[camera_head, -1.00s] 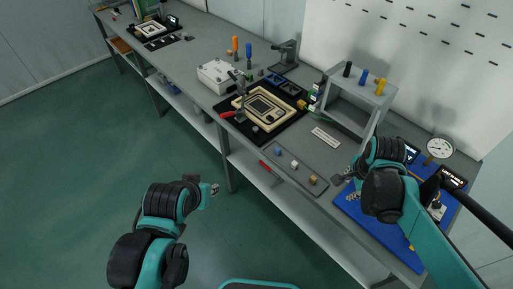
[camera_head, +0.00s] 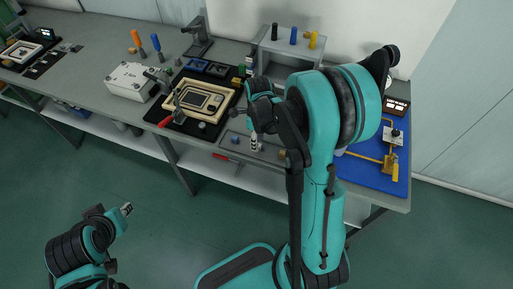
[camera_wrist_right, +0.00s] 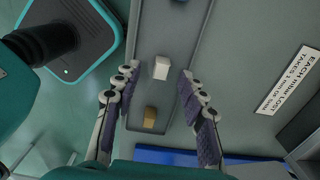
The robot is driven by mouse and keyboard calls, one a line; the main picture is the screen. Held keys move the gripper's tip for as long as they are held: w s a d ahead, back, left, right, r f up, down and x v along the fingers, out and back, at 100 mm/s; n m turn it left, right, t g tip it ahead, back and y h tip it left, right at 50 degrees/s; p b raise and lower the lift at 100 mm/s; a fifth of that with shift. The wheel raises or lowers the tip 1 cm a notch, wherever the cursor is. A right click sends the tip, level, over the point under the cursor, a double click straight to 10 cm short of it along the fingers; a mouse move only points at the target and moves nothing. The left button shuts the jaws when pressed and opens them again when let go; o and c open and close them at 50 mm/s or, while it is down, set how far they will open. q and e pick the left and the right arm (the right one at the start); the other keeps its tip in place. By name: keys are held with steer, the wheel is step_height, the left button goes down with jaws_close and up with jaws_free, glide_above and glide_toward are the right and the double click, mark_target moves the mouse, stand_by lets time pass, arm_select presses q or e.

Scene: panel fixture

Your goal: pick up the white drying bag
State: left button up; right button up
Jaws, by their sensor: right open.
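The white drying bag (camera_wrist_right: 161,68) looks like a small white block on a grey tray (camera_wrist_right: 144,33) in the right wrist view. My right gripper (camera_wrist_right: 158,78) is open, its two fingers on either side of the bag in the picture, with gaps on both sides. I cannot tell how high above the tray the fingertips are. In the head view the right gripper (camera_head: 254,142) points down over the tray and hides the bag. My left gripper (camera_head: 126,209) hangs over the floor in front of the bench; its jaws are too small to read.
A label plate (camera_wrist_right: 288,80) lies beside the tray. A black fixture with a cream panel frame (camera_head: 178,99) is to the left, a blue mat (camera_head: 370,178) to the right.

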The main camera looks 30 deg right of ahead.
step_height(320, 180, down, 3)
steer(key=shift+d+f+b, duration=0.15)
steer(key=shift+f+b, duration=0.05)
steer(key=shift+b, duration=0.35)
steer(key=shift+r, duration=0.1)
steer(key=c, duration=0.9)
steer(key=shift+o, duration=0.2)
